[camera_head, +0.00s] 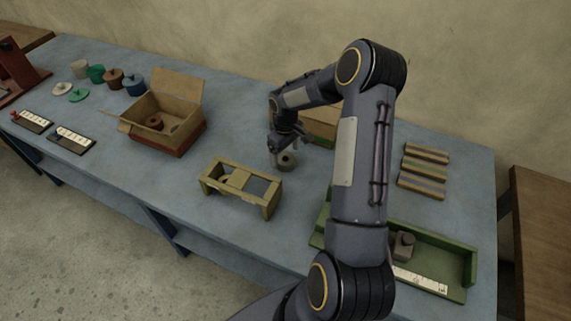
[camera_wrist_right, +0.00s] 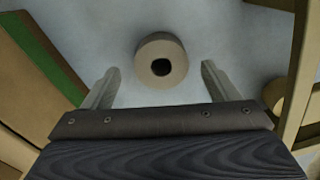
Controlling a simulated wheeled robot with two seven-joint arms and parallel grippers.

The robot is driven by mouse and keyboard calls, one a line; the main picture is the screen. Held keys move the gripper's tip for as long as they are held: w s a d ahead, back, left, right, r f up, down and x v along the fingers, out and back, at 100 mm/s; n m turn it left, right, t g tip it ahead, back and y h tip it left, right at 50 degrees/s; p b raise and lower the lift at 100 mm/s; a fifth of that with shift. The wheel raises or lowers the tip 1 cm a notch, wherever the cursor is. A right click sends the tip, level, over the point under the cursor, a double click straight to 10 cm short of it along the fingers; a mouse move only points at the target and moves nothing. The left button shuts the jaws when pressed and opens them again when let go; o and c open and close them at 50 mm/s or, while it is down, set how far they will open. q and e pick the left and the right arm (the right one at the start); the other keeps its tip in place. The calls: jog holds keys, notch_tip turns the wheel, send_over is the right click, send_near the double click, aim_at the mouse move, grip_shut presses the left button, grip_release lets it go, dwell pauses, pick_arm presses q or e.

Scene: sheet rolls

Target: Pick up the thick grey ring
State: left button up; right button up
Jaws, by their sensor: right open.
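The thick grey ring (camera_head: 286,161) lies flat on the blue-grey table, right by my right gripper in the head view. In the right wrist view the ring (camera_wrist_right: 161,61) shows its round dark hole and sits just beyond the fingertips, roughly centred between them. My right gripper (camera_wrist_right: 159,74) is open, with one finger on each side and nothing held. In the head view the right gripper (camera_head: 285,150) hangs low over the table, its fingers partly hidden by its own wrist. My left gripper does not show.
A yellow wooden frame (camera_head: 240,181) stands close by at the front left. An open cardboard box (camera_head: 178,129) with a reddish ring inside is further left. A green tray (camera_head: 459,263) is at the right front. Wooden strips (camera_head: 423,170) lie at the right. Bare table surrounds the ring.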

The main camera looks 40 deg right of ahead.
aim_at(285, 158)
notch_tip(285, 158, down, 3)
jog(key=shift+s+f+b, duration=0.1)
jog(key=shift+f+b, duration=0.1)
jog(key=shift+b, duration=0.4)
jog(key=shift+r, duration=0.1)
jog(key=c, duration=1.1)
jog(key=shift+r, duration=0.1)
